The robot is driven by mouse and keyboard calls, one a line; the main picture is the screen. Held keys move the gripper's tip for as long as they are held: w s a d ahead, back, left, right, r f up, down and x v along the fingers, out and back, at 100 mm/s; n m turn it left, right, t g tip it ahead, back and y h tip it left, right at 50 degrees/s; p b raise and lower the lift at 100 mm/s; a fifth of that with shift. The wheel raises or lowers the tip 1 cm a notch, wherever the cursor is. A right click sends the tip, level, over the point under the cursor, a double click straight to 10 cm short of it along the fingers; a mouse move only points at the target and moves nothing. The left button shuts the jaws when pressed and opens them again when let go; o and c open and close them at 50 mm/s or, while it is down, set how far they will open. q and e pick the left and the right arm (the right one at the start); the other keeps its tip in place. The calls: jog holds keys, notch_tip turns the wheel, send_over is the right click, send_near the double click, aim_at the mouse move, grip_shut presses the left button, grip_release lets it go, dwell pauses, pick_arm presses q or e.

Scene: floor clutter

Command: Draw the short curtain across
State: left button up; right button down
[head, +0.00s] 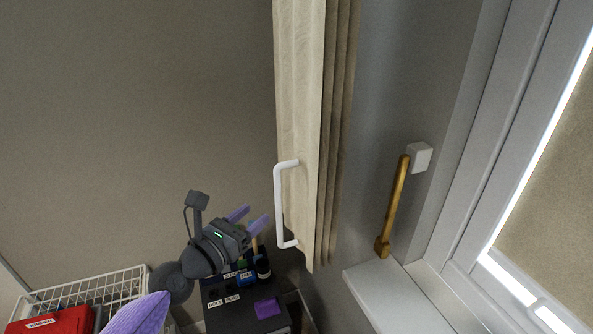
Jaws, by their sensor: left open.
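The short curtain (310,110) is beige and hangs bunched in upright folds at the top middle of the head view. A white bar handle (279,205) is fixed along its left side. My left gripper (249,219) has two purple fingers and comes in from the lower left. It is open and empty, with its fingertips a little left of the handle's lower part and apart from it in the picture. My right gripper is not in view.
A window (530,150) with a white frame is at the right, above a white sill (395,298). A brass bar (395,205) stands by a white wall block (420,157). Below my gripper is a dark labelled box (230,315) with small bottles. A white wire basket (125,283) holds a red case (50,324).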

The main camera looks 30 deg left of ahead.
aim_at(276, 198)
pick_arm(q)
jog(key=w, duration=0.5)
jog(key=w+d, duration=0.1)
jog(key=w, duration=0.2)
jog(key=shift+w+f, duration=0.1)
jog(key=shift+w, duration=0.05)
jog(key=shift+c, duration=0.4)
grip_shut()
dwell(0.7)
